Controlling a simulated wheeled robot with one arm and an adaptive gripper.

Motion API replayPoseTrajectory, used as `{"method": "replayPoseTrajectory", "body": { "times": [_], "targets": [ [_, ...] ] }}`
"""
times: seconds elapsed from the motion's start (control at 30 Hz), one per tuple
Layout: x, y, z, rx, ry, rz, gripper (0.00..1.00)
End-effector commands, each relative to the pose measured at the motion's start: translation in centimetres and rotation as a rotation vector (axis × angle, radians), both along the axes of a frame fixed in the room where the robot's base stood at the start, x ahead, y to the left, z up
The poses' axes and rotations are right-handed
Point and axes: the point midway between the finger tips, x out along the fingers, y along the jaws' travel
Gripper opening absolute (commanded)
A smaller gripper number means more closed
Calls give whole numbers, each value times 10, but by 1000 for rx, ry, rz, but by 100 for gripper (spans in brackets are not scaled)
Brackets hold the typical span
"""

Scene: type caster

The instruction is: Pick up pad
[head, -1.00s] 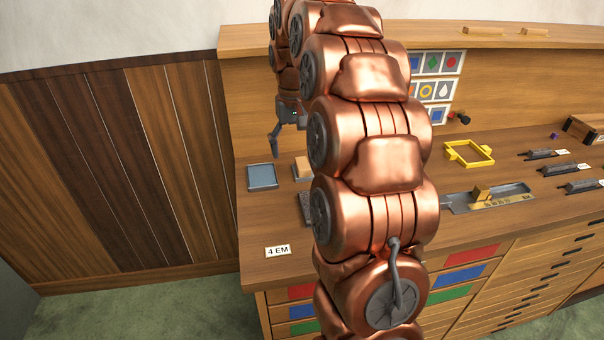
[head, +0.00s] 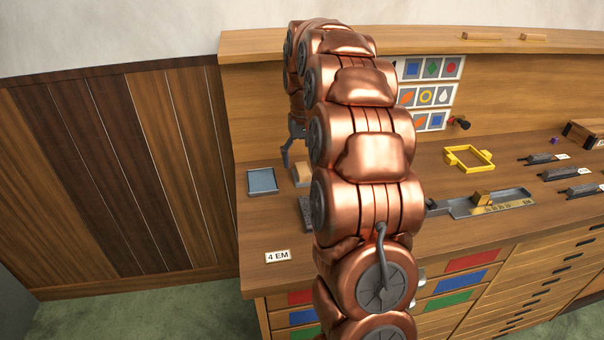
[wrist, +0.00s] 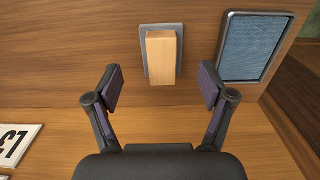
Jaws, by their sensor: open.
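Two things could be the pad. One is a pale wooden block (wrist: 161,58) on a grey plate (wrist: 145,33), which also shows in the head view (head: 303,173). The other is a flat blue-grey surface in a dark-rimmed tray (wrist: 254,45), left of the block in the head view (head: 262,181). My gripper (wrist: 161,88) is open and empty in the wrist view, with the block ahead between the lines of its fingers. No contact shows. In the head view, my arm hides most of the gripper; one finger shows just behind the block.
A dark grey piece (head: 305,213), partly hidden by my arm, lies in front of the block. A "4 EM" card (head: 278,256) lies near the front edge. A yellow frame (head: 469,158) and a metal composing tray (head: 490,203) are to the right. A back panel rises behind.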

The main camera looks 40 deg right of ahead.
Motion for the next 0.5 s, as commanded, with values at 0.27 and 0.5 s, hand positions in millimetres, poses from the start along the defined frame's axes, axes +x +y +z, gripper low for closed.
{"method": "replayPoseTrajectory", "body": {
  "times": [0.27, 0.5],
  "targets": [
    [2, 2, -33, 0, 0, -1, 81],
    [3, 1, -36, -1, -2, -1, 81]
  ]
}}
